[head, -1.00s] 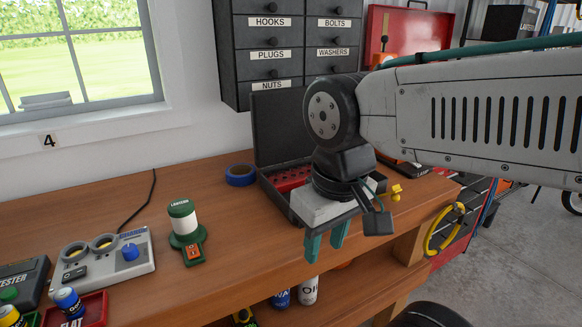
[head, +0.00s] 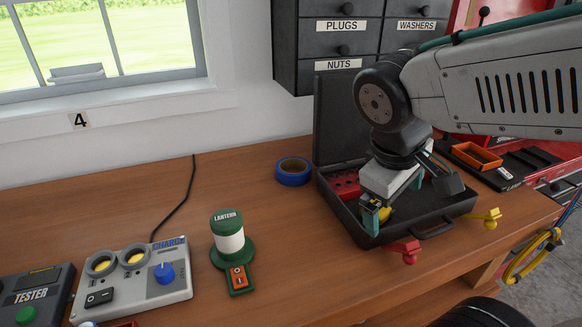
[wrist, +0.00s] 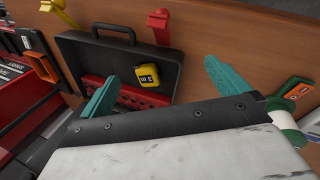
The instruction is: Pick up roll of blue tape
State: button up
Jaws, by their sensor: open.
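The roll of blue tape (head: 293,171) lies flat on the wooden workbench, just left of the open black case, in the head view. I cannot make it out in the wrist view. My gripper (head: 396,204) is over the black case, to the right of the tape and apart from it. Its two teal fingers are spread with nothing held between them; they also show in the wrist view (wrist: 165,85).
The open black case (head: 436,214) holds a red insert and a yellow tape measure (wrist: 147,75). A green lantern (head: 228,242) and a charger (head: 135,285) stand left. Bench between lantern and tape is clear.

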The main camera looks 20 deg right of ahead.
jog(key=w+d+f+n+t+h, duration=0.1)
jog(key=w+d+n+h, duration=0.1)
jog(key=w+n+h, duration=0.35)
jog(key=n+t+y, duration=0.2)
jog(key=n+t, duration=0.6)
jog(key=n, duration=1.2)
send_near(296, 166)
jog(key=v, duration=0.3)
jog(key=shift+s+d+r+m, duration=0.15)
jog(key=shift+s+r+m, duration=0.1)
jog(key=shift+s, duration=0.15)
jog(key=shift+w+f, duration=0.2)
jog(key=shift+w, duration=0.05)
jog(key=x, duration=0.7)
jog(key=shift+w+f, duration=0.15)
jog(key=shift+w, duration=0.15)
jog(key=c, duration=0.7)
